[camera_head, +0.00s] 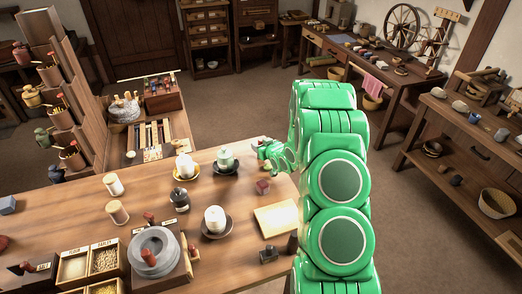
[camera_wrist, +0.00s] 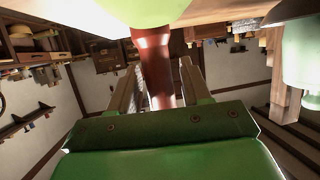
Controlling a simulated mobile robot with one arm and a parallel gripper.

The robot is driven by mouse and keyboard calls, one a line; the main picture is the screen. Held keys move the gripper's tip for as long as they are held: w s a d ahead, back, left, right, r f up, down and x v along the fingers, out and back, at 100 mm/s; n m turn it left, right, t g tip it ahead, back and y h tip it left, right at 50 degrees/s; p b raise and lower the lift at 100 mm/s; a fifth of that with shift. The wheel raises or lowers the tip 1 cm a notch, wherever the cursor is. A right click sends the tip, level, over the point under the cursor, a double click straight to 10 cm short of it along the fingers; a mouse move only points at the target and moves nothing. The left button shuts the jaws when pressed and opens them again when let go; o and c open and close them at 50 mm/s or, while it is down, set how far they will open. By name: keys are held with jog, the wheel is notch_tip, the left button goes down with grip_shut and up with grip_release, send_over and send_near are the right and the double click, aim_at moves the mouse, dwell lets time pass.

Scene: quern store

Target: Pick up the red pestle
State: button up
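The red pestle (camera_wrist: 155,70) shows in the wrist view, lying lengthwise between my two fingers, with its far end against a pale green rounded thing (camera_wrist: 150,10). My gripper (camera_wrist: 160,75) has its fingers apart on either side of the pestle. Narrow gaps seem to show beside the pestle, and I see no clear contact. In the head view my green gripper (camera_head: 266,148) is low over the table's far right edge, with a small reddish bit at its tip. My arm covers part of that area.
A white jar (camera_head: 215,220), a dark red block (camera_head: 262,187), a pale board (camera_head: 277,218) and a grey quern (camera_head: 153,251) share the wooden table (camera_head: 75,205). A side bench (camera_head: 440,140) stands at right.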

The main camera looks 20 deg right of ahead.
jog(key=c, duration=0.8)
jog(key=shift+r, duration=0.15)
